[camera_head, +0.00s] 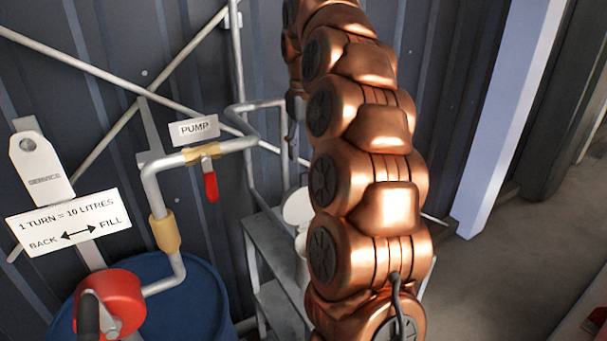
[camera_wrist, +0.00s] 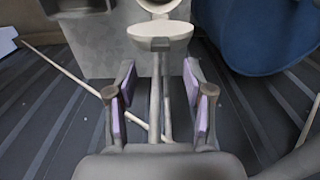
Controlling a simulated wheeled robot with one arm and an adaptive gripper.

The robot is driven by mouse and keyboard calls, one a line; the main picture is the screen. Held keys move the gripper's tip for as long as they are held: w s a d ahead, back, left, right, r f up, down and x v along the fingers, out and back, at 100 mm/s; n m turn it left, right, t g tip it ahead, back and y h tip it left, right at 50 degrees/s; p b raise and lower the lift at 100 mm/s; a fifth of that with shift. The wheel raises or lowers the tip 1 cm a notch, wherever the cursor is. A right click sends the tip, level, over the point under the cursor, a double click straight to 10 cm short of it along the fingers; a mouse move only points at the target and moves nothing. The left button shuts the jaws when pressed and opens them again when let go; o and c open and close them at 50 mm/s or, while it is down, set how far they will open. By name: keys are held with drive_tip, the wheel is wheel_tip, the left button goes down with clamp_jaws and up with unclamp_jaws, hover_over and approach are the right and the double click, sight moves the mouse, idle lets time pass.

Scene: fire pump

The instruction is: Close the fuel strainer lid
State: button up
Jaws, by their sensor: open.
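The fuel strainer is pale and partly hidden behind my copper arm in the head view. Its round white lid (camera_head: 297,205) stands tilted up above the pale strainer body (camera_head: 301,243). In the wrist view the lid (camera_wrist: 160,30) is a pale disc with a small tab on its near edge. A second round pale part, likely the strainer mouth (camera_wrist: 158,5), is cut by the top edge. My gripper (camera_wrist: 159,78) is open and empty, its purple-padded fingers short of the lid and apart from it.
The strainer stands on a grey metal stand (camera_head: 263,232). To its left are a blue drum (camera_head: 190,300), a red pump (camera_head: 110,303), and grey pipes with a red-handled valve (camera_head: 211,186). A corrugated wall is behind. Open floor (camera_head: 500,275) lies right.

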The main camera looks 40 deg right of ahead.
sight(305, 186)
wheel_tip(305, 186, down, 5)
drive_tip(key=b, duration=0.4)
drive_tip(key=shift+f, duration=1.3)
drive_tip(key=shift+c, duration=0.2)
clamp_jaws()
